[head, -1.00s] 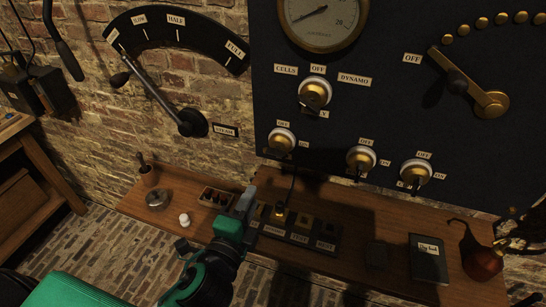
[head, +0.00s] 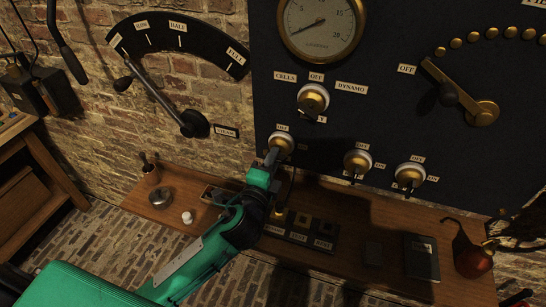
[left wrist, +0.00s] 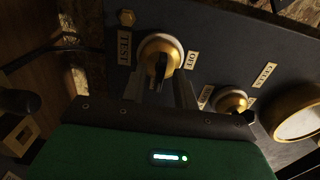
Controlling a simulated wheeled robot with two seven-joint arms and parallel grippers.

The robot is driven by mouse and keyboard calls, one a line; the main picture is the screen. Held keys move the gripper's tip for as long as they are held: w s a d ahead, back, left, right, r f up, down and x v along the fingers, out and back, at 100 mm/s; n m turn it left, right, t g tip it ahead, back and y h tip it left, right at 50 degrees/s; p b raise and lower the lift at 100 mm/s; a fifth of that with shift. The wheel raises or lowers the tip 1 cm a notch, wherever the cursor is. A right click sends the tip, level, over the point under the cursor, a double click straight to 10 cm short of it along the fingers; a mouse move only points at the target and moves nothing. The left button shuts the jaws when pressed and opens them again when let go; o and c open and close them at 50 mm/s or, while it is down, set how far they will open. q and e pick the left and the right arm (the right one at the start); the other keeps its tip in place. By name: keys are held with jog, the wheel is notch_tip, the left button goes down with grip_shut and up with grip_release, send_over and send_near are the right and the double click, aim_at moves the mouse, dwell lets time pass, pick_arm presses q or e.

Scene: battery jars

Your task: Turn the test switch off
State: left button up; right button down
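The test switch (head: 281,143) is a brass knob with a white collar at the lower left of the black panel. In the left wrist view the switch (left wrist: 160,58) has a dark lever, with a TEST plate (left wrist: 124,47) on its left and an OFF plate (left wrist: 192,60) on its right. My left gripper (head: 272,157) reaches up to it. In the left wrist view the gripper's fingers (left wrist: 160,90) are apart, one on each side of the lever. Contact with it cannot be made out. The exact angle of the lever is hard to tell. My right gripper does not show.
Two similar switches (head: 357,161) (head: 410,175) sit to the right, and a CELLS/DYNAMO switch (head: 313,98) is above. A big lever (head: 160,90) is on the brick wall at left. Below, a wooden shelf (head: 340,215) holds a socket block, a book and a flask.

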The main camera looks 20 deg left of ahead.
pick_arm(q)
jog(key=shift+w, duration=0.3)
grip_shut()
jog(key=shift+f+n, duration=0.1)
jog(key=shift+n, duration=0.3)
jog(key=n+p, duration=0.2)
jog(key=n, duration=1.5)
dwell(0.5)
